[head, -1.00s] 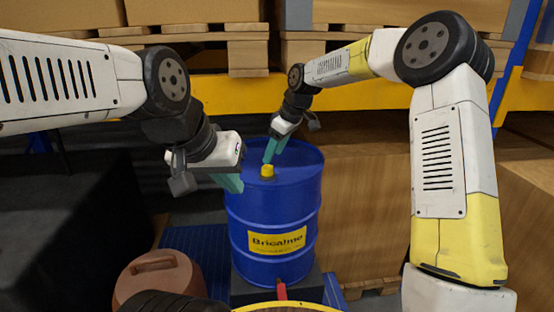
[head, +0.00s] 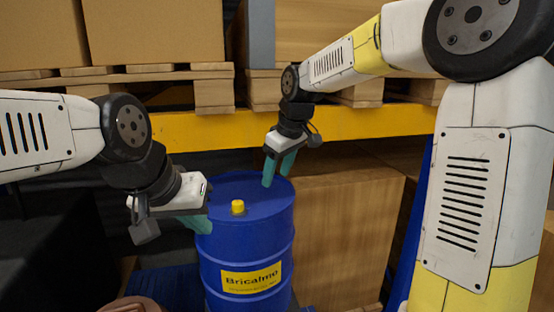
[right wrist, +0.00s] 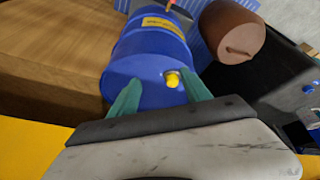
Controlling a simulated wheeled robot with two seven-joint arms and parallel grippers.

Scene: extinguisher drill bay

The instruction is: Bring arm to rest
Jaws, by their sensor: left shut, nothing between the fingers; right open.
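My left gripper (head: 198,221) is shut and empty, at the left side of the blue drum's top in the head view. My right gripper (head: 276,170) is open and empty, above the far right part of the drum's top. The blue drum (head: 246,250) stands upright with a yellow cap (head: 238,207) and a yellow label. In the right wrist view, the right gripper's green fingers (right wrist: 160,95) are spread apart, with the drum (right wrist: 150,65) and its yellow cap (right wrist: 172,79) beyond them. Nothing shows between those fingers.
A yellow rack beam (head: 330,124) runs behind the drum, with pallets and cardboard boxes (head: 150,32) above. A large brown box (head: 340,230) stands right of the drum. A brown jug (right wrist: 232,30) sits near the drum. A dark block fills the left side.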

